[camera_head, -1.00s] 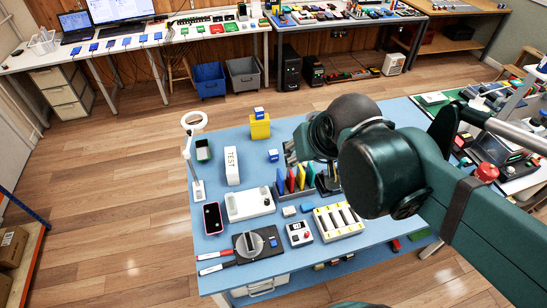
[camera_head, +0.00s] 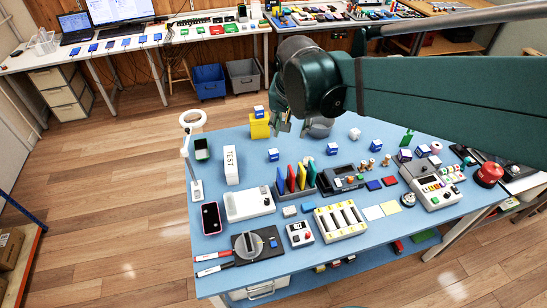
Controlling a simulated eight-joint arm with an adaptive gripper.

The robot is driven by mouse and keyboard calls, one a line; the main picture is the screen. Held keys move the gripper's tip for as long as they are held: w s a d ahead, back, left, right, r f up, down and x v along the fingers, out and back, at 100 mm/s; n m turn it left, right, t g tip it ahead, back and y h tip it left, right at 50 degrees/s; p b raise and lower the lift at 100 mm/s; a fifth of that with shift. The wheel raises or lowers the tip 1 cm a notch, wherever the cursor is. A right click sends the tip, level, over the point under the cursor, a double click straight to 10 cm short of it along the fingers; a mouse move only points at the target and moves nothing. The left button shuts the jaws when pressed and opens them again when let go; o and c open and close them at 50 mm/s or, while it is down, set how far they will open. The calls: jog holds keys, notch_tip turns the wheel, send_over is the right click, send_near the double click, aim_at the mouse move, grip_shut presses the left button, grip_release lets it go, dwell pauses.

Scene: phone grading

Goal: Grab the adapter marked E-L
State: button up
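Several small blue-and-white blocks that look like adapters are on the blue table. One adapter (camera_head: 259,111) sits on top of a yellow block (camera_head: 259,127). Others stand on the tabletop: one adapter (camera_head: 273,155) in front of the yellow block, one adapter (camera_head: 332,148) further right, and one adapter (camera_head: 404,155) at the right. Their markings are too small to read, so I cannot tell which is E-L. My gripper (camera_head: 294,124) points down just right of the yellow block. Its fingers look apart, with nothing seen between them.
A white TEST box (camera_head: 231,165), a lamp (camera_head: 188,150), a phone (camera_head: 211,218) and a rack of coloured cards (camera_head: 295,181) crowd the left and middle. A grey round object (camera_head: 320,128) lies beside my gripper.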

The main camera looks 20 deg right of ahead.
jog(key=w+f+m+g+h+b, duration=0.25)
jog(key=w+f+m, duration=0.35)
jog(key=w+f, duration=0.7)
jog(key=m+g+b, duration=0.2)
jog(key=m+b, duration=0.2)
jog(key=m, duration=0.2)
send_near(274, 151)
notch_tip(274, 151, down, 3)
jog(key=shift+r+h, duration=0.15)
jog(key=shift+h, duration=0.1)
jog(key=shift+d, duration=0.15)
jog(key=shift+x, duration=1.25)
jog(key=shift+b+x, duration=0.5)
jog(key=shift+x, duration=2.1)
jog(key=shift+d, duration=0.2)
jog(key=c, duration=0.9)
